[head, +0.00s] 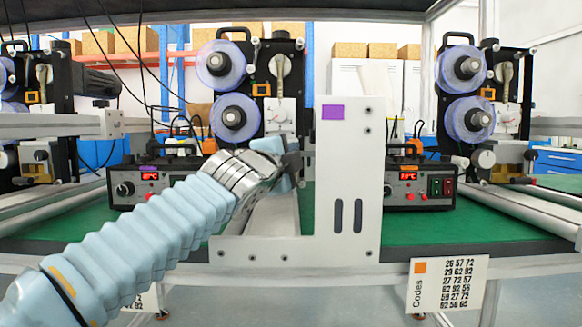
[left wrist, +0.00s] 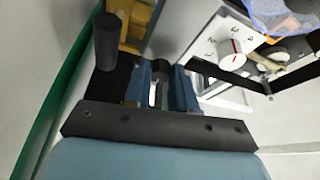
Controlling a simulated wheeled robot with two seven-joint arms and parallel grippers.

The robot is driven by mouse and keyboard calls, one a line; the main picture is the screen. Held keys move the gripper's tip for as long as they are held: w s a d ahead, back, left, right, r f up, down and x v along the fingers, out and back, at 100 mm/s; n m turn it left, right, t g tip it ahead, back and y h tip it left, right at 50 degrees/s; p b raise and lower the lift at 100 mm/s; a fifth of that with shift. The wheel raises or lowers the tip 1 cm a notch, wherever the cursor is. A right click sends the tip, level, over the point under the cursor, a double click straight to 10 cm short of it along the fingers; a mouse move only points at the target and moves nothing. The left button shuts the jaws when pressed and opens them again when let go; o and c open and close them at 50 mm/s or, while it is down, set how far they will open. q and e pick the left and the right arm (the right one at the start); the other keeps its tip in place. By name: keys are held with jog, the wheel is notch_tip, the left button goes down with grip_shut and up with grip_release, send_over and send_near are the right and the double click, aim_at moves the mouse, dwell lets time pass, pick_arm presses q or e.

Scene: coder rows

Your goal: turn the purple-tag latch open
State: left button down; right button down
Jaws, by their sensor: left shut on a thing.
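A purple tag (head: 333,112) is fixed near the top of a white upright plate (head: 350,185) in the middle of the head view. My left gripper (head: 289,160) is just left of this plate, at the lower part of the middle coder. In the left wrist view my left gripper (left wrist: 161,88) has its blue fingers closed around a small grey part (left wrist: 160,68). This looks like the latch's handle, mostly hidden by the fingers. In the head view the gripper and arm hide the latch, so its angle cannot be told. My right gripper is not in view.
In the left wrist view a black cylinder (left wrist: 106,42) stands left of the fingers. A codes card (head: 447,285) hangs at front right.

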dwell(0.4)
pick_arm(q)
jog(key=c, duration=0.9)
grip_release()
jog(key=shift+s, duration=0.1)
jog(key=b+v, duration=0.1)
jog(key=v, duration=0.1)
jog(key=b+v, duration=0.1)
jog(key=v, duration=0.2)
jog(key=b+v, duration=0.2)
jog(key=v, duration=0.1)
jog(key=shift+s+a+f, duration=0.15)
jog(key=shift+s+f, duration=0.05)
jog(key=shift+f, duration=0.15)
jog(key=v, duration=0.4)
jog(key=shift+s+r, duration=0.1)
jog(key=shift+r, duration=0.15)
jog(key=shift+s+a+f, duration=0.1)
jog(key=shift+s+a, duration=0.1)
jog(key=shift+s, duration=0.2)
